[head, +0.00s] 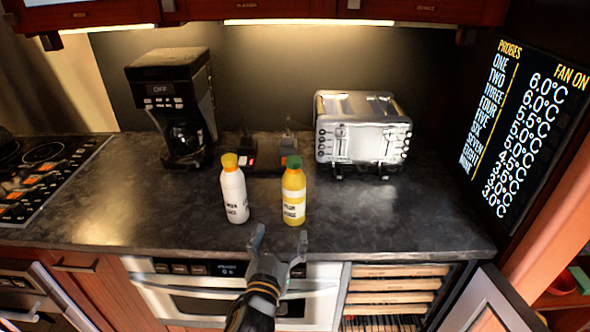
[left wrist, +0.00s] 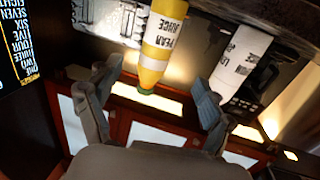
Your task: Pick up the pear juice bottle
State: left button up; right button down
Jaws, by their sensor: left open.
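The pear juice bottle (head: 293,195) is yellow with a green cap and a white label. It stands upright near the counter's front edge. It also shows upside down in the left wrist view (left wrist: 165,30), where the label reads "PEAR JUICE". My left gripper (head: 281,238) is open and empty at the counter's front edge, just in front of the bottle. In the left wrist view the bottle appears between the two spread fingers (left wrist: 156,78), and I see no finger gripping it. My right gripper is not in view.
A white bottle with an orange cap (head: 234,192) stands close to the left of the pear juice. Behind are a black coffee maker (head: 180,100) and a silver toaster (head: 362,130). The counter right of the pear juice is clear. An oven (head: 190,290) sits below.

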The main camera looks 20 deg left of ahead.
aim_at(292, 196)
pick_arm(q)
jog(key=w, duration=0.3)
jog(key=w+r+p, duration=0.1)
jog(key=w, duration=0.5)
jog(key=shift+a+r+p, duration=0.2)
jog(key=shift+a+p, duration=0.1)
jog(key=shift+p, duration=0.05)
jog(key=shift+w+r, duration=0.1)
jog(key=shift+w, duration=0.1)
jog(key=w, duration=0.1)
jog(key=w+p, duration=0.1)
jog(key=w, duration=0.2)
jog(key=shift+w+a+r+p, duration=0.15)
jog(key=shift+a+r+p, duration=0.15)
jog(key=shift+a+p, duration=0.05)
jog(key=shift+w, duration=0.25)
jog(key=shift+s, duration=0.1)
jog(key=shift+c, duration=0.6)
jog(key=c, duration=1.5)
jog(key=shift+r, duration=0.1)
jog(key=shift+c, duration=0.3)
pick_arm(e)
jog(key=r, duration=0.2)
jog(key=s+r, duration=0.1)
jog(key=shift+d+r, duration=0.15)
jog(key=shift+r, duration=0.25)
